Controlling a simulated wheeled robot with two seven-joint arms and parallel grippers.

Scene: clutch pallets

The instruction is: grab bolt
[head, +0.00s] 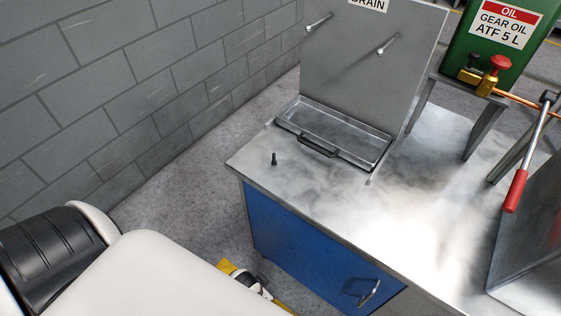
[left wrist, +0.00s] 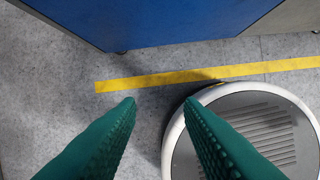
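A small dark bolt (head: 275,159) stands upright on the metal bench top (head: 330,205), near its left edge and just left of the drain tray, in the head view. My left gripper (left wrist: 160,102) shows in the left wrist view as two green ribbed fingers held apart with nothing between them. It is over the grey floor, in front of the blue cabinet (left wrist: 180,18). The bolt is not in the left wrist view. My right gripper is in neither view.
A shallow metal drain tray (head: 296,119) with a black handle sits by an upright panel (head: 360,60) with pegs. A green oil container (head: 460,45), a brass valve and a red-handled tool (head: 515,190) are at the right. The bench front is clear.

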